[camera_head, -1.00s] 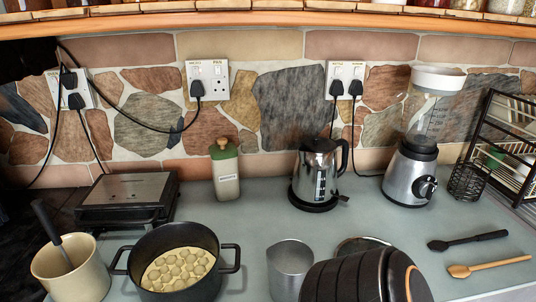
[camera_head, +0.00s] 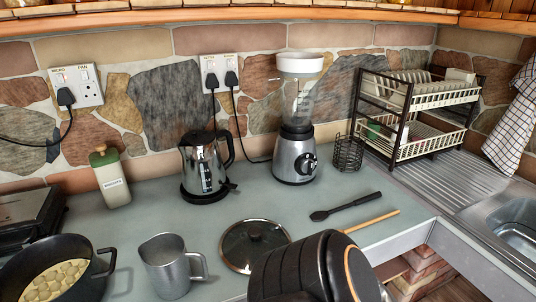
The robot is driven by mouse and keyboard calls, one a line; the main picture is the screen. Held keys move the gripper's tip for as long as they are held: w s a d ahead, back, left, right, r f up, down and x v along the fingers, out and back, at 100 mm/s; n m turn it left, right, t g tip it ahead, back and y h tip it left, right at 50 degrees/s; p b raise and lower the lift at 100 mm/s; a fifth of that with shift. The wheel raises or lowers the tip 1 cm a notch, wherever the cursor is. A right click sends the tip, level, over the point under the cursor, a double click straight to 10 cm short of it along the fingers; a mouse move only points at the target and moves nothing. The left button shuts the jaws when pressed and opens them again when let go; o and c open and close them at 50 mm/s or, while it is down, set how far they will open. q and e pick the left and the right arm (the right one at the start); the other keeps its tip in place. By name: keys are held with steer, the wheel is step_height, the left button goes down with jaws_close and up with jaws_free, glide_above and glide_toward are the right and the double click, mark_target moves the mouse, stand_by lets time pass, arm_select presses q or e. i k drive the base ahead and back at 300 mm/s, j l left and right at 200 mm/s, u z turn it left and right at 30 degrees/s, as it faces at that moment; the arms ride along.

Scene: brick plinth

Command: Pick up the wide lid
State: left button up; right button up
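A round lid (camera_head: 254,244) with a glass middle, a metal rim and a dark knob lies flat on the grey counter, right of the metal jug. Its lower right edge is hidden behind a black rounded part of my own arm at the bottom of the picture. No other lid shows. Neither gripper's fingers are in view.
A metal jug (camera_head: 172,267) stands close left of the lid, and a black pot (camera_head: 52,270) is further left. A kettle (camera_head: 204,168) and a blender (camera_head: 297,130) stand behind. A black spoon (camera_head: 345,206) and wooden spoon (camera_head: 372,220) lie right. The counter between kettle and lid is clear.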

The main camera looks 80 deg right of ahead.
mark_target(242, 243)
steer(key=z, duration=2.3)
steer(key=i+l, duration=0.1)
steer(key=l, duration=0.35)
steer(key=i+l, duration=0.15)
steer(key=l, duration=0.3)
steer(key=i+l+u, duration=0.1)
steer(key=l, duration=0.35)
steer(key=l+u, duration=0.1)
steer(key=l, duration=0.3)
steer(key=i, duration=0.05)
